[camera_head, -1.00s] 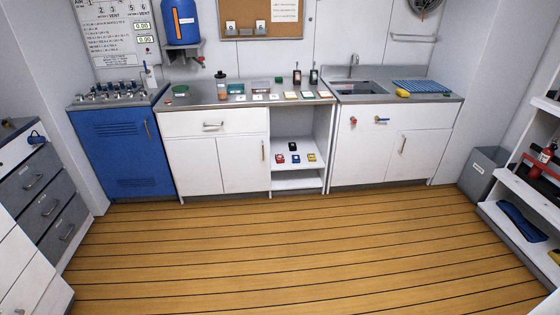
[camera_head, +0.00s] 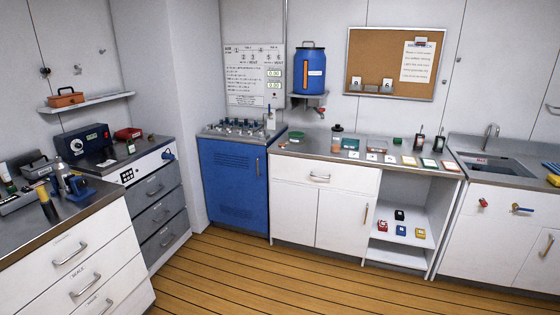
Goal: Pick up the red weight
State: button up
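Small blocks that look like weights sit in the open shelf bay under the middle counter. The red weight (camera_head: 382,226) is at the left of the group, on the shelf board (camera_head: 395,239). A blue one (camera_head: 401,230) and a yellow one (camera_head: 419,233) lie to its right, and a black one (camera_head: 399,215) stands behind. The red weight appears apart from the others and is small in this view. My gripper is not in view.
A white cabinet (camera_head: 318,212) and a blue cabinet (camera_head: 232,183) stand left of the bay. A sink unit (camera_head: 497,228) is to its right. Drawer units with a cluttered worktop (camera_head: 70,215) fill the left side. The wooden floor (camera_head: 235,275) in front is clear.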

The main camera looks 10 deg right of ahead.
aim_at(383, 225)
jog(key=i+l+z, duration=0.4)
jog(key=i, duration=0.4)
jog(key=i+z, duration=0.35)
jog(key=i, duration=1.2)
jog(key=i+z, duration=0.15)
jog(key=i, duration=0.55)
jog(key=i+j, duration=0.1)
jog(key=i, duration=0.6)
jog(key=i+j+z, duration=0.15)
jog(key=i, duration=0.55)
